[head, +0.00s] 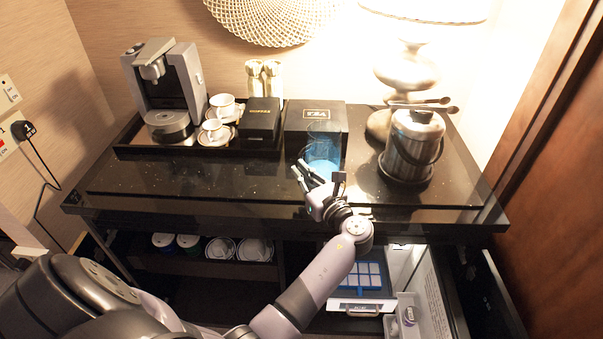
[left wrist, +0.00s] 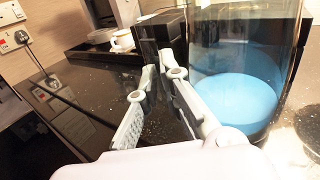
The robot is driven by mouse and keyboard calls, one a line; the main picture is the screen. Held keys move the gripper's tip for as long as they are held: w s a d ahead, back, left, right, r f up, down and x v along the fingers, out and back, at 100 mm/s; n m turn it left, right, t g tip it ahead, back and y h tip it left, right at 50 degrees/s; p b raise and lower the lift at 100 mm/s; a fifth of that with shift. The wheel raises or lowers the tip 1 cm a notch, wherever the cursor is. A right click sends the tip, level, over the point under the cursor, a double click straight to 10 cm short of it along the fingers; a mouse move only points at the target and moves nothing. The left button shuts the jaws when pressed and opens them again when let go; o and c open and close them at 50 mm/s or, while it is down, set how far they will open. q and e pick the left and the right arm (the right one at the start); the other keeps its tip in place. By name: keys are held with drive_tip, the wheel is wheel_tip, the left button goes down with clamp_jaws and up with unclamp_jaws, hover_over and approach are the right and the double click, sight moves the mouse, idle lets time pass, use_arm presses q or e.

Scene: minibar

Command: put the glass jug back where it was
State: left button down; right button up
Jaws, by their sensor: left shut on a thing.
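The glass jug (head: 323,150), clear with a blue lower part, is upright at the counter's front middle, before the black TEA box. It also shows large at the right of the left wrist view (left wrist: 238,90). I cannot tell whether its base touches the counter. My left gripper (head: 319,178) is at the jug's near side and is shut on it. In the left wrist view its fingers (left wrist: 162,88) are left of the jug's body; the exact grip point cannot be made out. My right gripper is not in view.
The dark counter (head: 240,183) holds a coffee machine (head: 168,88), cups, a COFFEE box (head: 262,118) and the TEA box (head: 315,113). A metal ice bucket (head: 412,145) stands right of the jug, near a lamp (head: 407,65). An open compartment (head: 403,268) is below. The counter's front left is clear.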

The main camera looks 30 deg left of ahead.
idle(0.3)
use_arm(q)
drive_tip(key=c, duration=2.2)
unclamp_jaws()
drive_tip(key=shift+f, duration=0.2)
drive_tip(key=shift+c, duration=0.2)
drive_tip(key=o, duration=0.5)
drive_tip(key=shift+c, duration=0.2)
drive_tip(key=shift+r, duration=0.2)
drive_tip(key=shift+f, duration=0.1)
